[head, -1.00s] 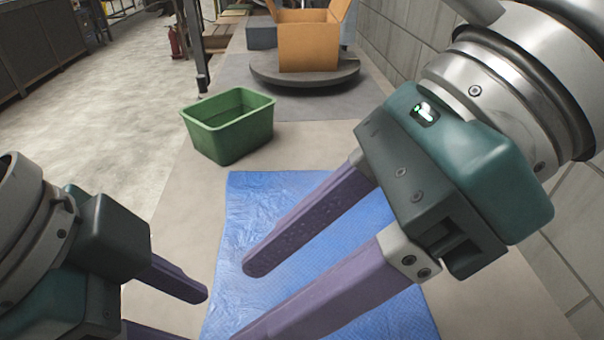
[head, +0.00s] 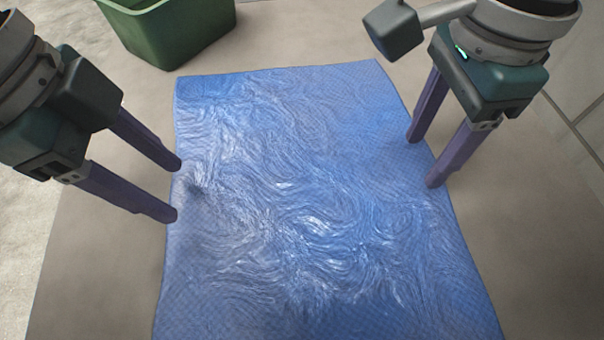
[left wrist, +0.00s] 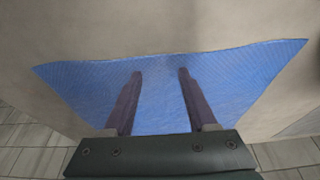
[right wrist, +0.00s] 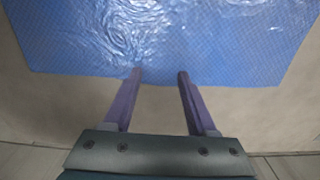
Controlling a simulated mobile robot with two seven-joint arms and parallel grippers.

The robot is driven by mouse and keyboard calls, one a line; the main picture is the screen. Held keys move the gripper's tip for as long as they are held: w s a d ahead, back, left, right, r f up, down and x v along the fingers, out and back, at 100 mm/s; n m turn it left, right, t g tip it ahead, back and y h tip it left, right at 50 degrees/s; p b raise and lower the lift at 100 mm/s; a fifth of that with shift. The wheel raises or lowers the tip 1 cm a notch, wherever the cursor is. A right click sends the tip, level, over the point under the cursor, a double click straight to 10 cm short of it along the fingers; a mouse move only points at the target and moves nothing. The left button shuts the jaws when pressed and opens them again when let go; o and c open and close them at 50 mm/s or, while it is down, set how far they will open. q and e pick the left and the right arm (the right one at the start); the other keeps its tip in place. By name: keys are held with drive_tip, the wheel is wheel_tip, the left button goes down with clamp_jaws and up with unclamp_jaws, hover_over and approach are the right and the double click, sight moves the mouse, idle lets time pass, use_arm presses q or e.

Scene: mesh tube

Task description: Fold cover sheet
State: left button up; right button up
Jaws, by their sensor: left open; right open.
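The blue cover sheet (head: 310,190) lies spread out on the table, wrinkled and shiny, its lower edge cut off in the head view. It also shows in the left wrist view (left wrist: 160,90) and the right wrist view (right wrist: 200,40). My left gripper (head: 177,190) is open, its fingertips at the sheet's left edge. My right gripper (head: 420,163) is open, its fingertips at the sheet's right edge. Both grippers look empty. I cannot tell whether the fingertips touch the sheet.
A green bin (head: 175,30) stands on the table beyond the sheet's far left corner. Bare table (head: 90,270) shows on both sides of the sheet.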

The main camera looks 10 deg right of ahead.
use_arm(q)
drive_tip(key=shift+f, duration=0.75)
use_arm(e)
drive_tip(key=shift+f, duration=0.75)
use_arm(q)
drive_tip(key=shift+f+b, duration=0.25)
drive_tip(key=shift+b, duration=0.05)
use_arm(e)
drive_tip(key=shift+f, duration=0.3)
use_arm(q)
drive_tip(key=shift+r, duration=0.1)
drive_tip(key=shift+c, duration=0.3)
use_arm(e)
drive_tip(key=shift+r, duration=0.15)
drive_tip(key=shift+c, duration=0.3)
use_arm(q)
clamp_jaws()
use_arm(e)
clamp_jaws()
use_arm(q)
drive_tip(key=shift+r, duration=0.1)
use_arm(e)
drive_tip(key=shift+r, duration=0.1)
